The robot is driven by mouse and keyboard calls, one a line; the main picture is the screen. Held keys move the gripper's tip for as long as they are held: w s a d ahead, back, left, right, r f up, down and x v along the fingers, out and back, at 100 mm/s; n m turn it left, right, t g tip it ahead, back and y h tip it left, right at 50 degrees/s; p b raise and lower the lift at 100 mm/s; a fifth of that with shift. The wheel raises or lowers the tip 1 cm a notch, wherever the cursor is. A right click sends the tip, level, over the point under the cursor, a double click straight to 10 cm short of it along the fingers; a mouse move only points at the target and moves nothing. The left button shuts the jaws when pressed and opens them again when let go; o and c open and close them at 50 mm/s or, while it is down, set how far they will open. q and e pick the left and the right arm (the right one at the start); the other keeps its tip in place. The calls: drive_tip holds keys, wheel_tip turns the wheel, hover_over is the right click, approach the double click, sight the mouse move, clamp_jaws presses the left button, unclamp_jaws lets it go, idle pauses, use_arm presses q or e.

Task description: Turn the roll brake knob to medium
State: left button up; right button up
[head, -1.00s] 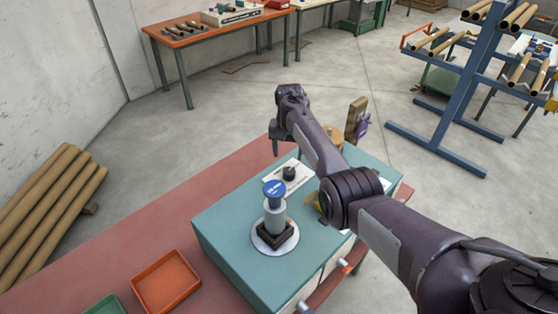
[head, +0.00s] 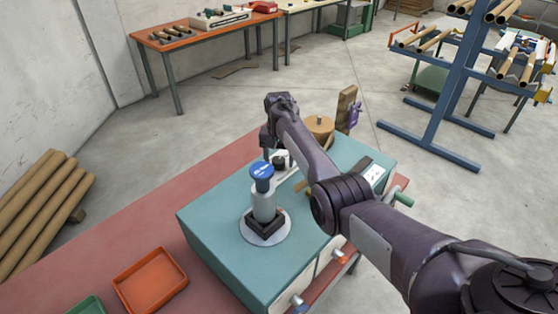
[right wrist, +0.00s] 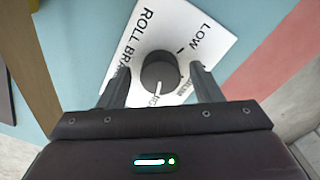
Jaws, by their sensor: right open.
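The roll brake knob (right wrist: 159,72) is a round black knob on a white plate (right wrist: 200,30) lettered "ROLL BRA…" and "LOW". A white pointer line on it points toward the gripper body, near partly hidden lettering. In the head view the dark knob (head: 281,162) sits on the teal machine top (head: 210,225), partly covered by my arm. My right gripper (right wrist: 161,72) is open, one finger on each side of the knob, with gaps visible. In the head view my right gripper (head: 267,150) is just above and beside the knob. My left gripper is out of view.
A blue-capped grey post (head: 262,195) stands on the machine close in front of the knob. A cardboard-coloured roll (head: 320,126) is behind my arm. An orange tray (head: 150,281) lies on the red bench. Cardboard tubes (head: 45,205) are at left.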

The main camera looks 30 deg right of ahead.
drive_tip(key=c, duration=1)
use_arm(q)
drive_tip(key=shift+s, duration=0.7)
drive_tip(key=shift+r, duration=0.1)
use_arm(e)
drive_tip(key=shift+n, duration=0.4)
drive_tip(key=shift+n+p, duration=0.45)
drive_tip(key=shift+n, duration=0.45)
drive_tip(key=n, duration=0.3)
drive_tip(key=shift+n+p, duration=0.3)
drive_tip(key=n, duration=0.3)
drive_tip(key=shift+n, duration=0.3)
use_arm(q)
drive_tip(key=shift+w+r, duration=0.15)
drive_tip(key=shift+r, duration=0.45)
use_arm(e)
drive_tip(key=shift+n, duration=1.9)
